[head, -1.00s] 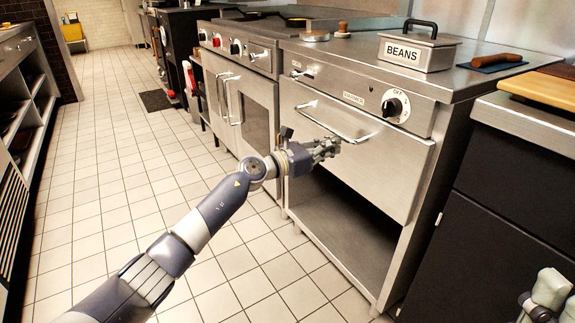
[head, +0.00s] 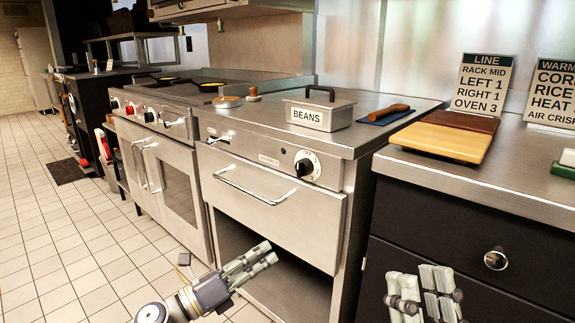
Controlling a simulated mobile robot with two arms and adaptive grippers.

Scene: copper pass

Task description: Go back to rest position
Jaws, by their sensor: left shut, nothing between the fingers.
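My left gripper (head: 258,262) is low in the head view, in front of the open space under the warmer drawer. Its fingers are together and hold nothing. It is below and apart from the drawer handle (head: 255,187). The steel drawer (head: 300,225) looks closed. My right gripper (head: 425,292) points up at the bottom right, in front of the black cabinet (head: 400,255). Nothing shows in its fingers, and their gap is unclear from this angle.
A BEANS container (head: 320,116) stands on the steel counter, beside a brown-handled tool on a blue cloth (head: 388,117). Cutting boards (head: 440,142) and a LINE sign (head: 483,85) are at right. Tiled floor (head: 60,240) is free at left.

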